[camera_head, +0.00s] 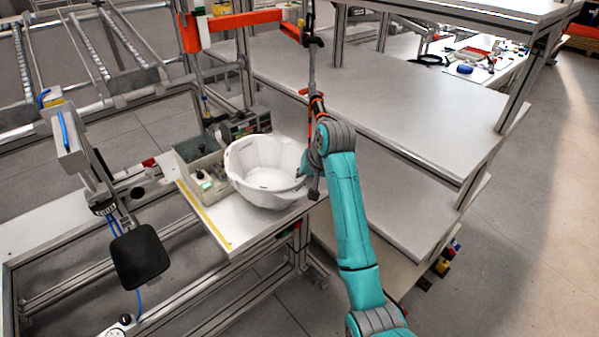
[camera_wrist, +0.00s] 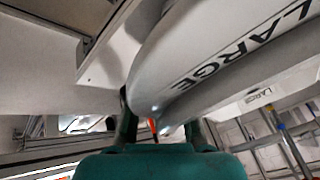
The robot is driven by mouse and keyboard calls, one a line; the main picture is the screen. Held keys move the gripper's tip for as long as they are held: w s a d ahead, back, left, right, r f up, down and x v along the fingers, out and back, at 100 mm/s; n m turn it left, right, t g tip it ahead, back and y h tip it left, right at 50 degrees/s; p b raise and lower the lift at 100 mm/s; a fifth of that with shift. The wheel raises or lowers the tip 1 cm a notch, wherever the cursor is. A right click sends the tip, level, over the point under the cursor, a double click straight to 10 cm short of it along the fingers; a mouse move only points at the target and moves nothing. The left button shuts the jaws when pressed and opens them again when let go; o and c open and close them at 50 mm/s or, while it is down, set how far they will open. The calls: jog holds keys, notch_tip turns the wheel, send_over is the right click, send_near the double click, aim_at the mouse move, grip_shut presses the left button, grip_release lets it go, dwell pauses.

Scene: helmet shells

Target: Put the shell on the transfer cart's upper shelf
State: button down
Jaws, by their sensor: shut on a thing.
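The white helmet shell (camera_head: 266,172) sits open side up, at or just over the small white workbench top (camera_head: 238,232) in the head view. I cannot tell whether it touches the bench. My gripper (camera_head: 306,172) is at the shell's right edge, mostly hidden by my wrist. In the wrist view the shell (camera_wrist: 220,55) fills the upper right and shows the word LARGE. My gripper (camera_wrist: 158,125) is shut on the shell's rim there. A multi-level unit with grey-white shelves stands right of the bench, with an upper shelf (camera_head: 400,95) and a lower shelf (camera_head: 400,205).
A hanging tool (camera_head: 312,70) and an orange bar (camera_head: 240,20) are above. The upper shelf's near surface is clear.

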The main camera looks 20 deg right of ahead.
jog(key=shift+f, duration=0.2)
jog(key=c, duration=1)
grip_release()
jog(key=shift+c, duration=0.2)
